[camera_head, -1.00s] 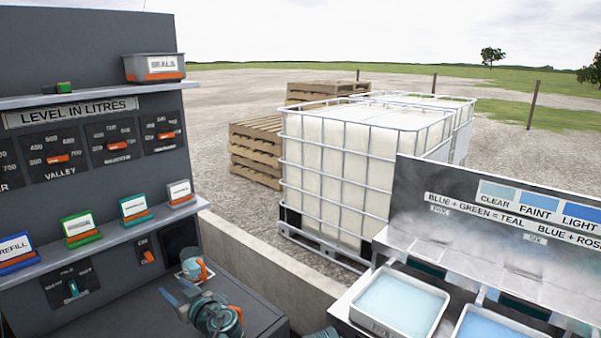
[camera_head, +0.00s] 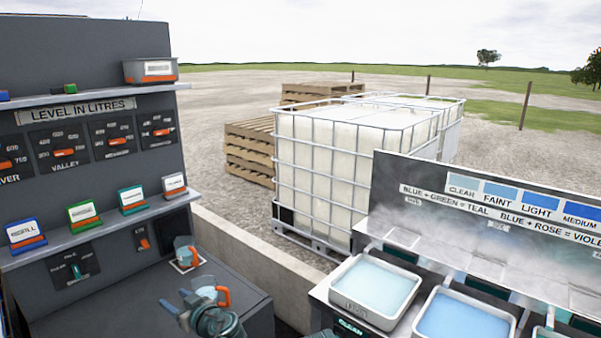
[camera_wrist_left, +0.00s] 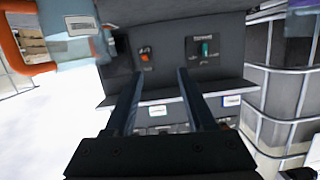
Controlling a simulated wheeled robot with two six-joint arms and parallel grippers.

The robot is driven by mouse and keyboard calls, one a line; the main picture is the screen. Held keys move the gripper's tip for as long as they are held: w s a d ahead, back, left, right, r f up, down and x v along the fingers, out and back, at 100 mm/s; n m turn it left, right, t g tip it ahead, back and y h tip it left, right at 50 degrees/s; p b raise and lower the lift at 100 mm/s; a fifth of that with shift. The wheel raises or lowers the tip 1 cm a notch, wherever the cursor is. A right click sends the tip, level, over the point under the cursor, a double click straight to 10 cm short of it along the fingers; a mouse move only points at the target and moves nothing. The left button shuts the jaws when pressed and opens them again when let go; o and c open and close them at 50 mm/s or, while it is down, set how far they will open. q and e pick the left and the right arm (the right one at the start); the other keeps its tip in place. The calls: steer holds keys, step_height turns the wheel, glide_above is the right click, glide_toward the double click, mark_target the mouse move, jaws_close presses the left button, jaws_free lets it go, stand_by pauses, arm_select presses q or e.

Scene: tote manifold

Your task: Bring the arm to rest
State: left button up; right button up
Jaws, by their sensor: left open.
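My left gripper (camera_head: 177,300) is low in the head view, above the dark counter in front of the panel. Its jaws are open. The wrist view shows the two dark fingers (camera_wrist_left: 157,95) apart with nothing between them, facing the panel, which appears upside down. A jug with an orange handle (camera_head: 185,253) stands on a small pale pad on the counter, beyond the gripper. A jug with an orange handle also shows at the upper left of the wrist view (camera_wrist_left: 72,22), apart from the fingers.
The dark panel (camera_head: 90,185) at left carries sliders, switches and a shelf (camera_head: 100,235) of coloured label blocks. A low wall (camera_head: 250,250) runs behind the counter. Trays of pale blue liquid (camera_head: 375,290) stand at right. A caged white tank (camera_head: 345,170) is outside.

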arm_select(q)
steer(key=s+d+f+m+g+h+p, duration=0.2)
steer(key=s+d+f+m+g+h, duration=0.1)
steer(key=s+d, duration=0.3)
steer(key=s+d+f+m+g+h+p, duration=0.2)
steer(key=s+d+f+m+g+h, duration=0.1)
steer(key=d, duration=0.7)
steer(key=s+d+f+m+g+h+p, duration=0.2)
steer(key=s+d+f+m+g+h, duration=0.1)
steer(key=s+d+m, duration=0.4)
steer(key=shift+s+d+f+g+h+p, duration=0.4)
steer(key=shift+s+d+g+h, duration=0.1)
steer(key=shift+s+d+h, duration=0.5)
